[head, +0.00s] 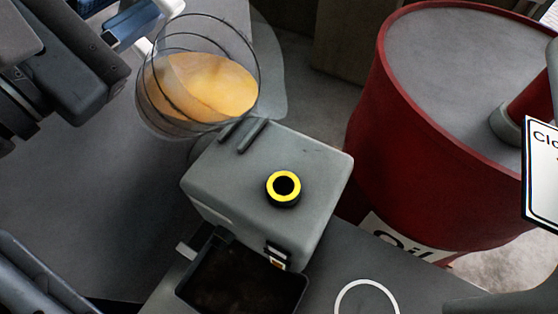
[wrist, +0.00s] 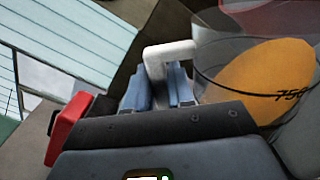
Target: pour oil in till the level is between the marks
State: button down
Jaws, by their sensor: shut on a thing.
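A clear jug (head: 200,85) holding amber oil is at the upper middle of the head view, beyond the grey engine block (head: 240,170). My gripper (head: 143,32) is shut on its white handle; in the wrist view the blue fingers (wrist: 160,88) clasp the handle (wrist: 168,52). The jug in the wrist view (wrist: 265,80) shows a "750" mark. The block has a yellow-ringed filler hole (head: 284,187) on top, apart from the jug. A small sight gauge (head: 278,257) is on its near face; its level is too small to read. No oil stream shows.
A red oil drum (head: 440,170) stands at the right. A dark open tray (head: 240,285) lies in front of the block. A white ring (head: 367,285) marks the grey surface right of it. A sign (head: 541,180) is at the right edge.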

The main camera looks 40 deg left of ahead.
jog(key=shift+r, duration=0.1)
jog(key=shift+w+d+m, duration=0.1)
jog(key=shift+d+m, duration=0.3)
jog(key=shift+m, duration=0.2)
jog(key=shift+d, duration=0.15)
jog(key=shift+w+d+r+m+b, duration=0.1)
jog(key=shift+d+m+b, duration=0.25)
jog(key=shift+m, duration=0.25)
dwell(0.3)
jog(key=shift+d+f, duration=0.15)
jog(key=shift+f, duration=0.2)
dwell(0.3)
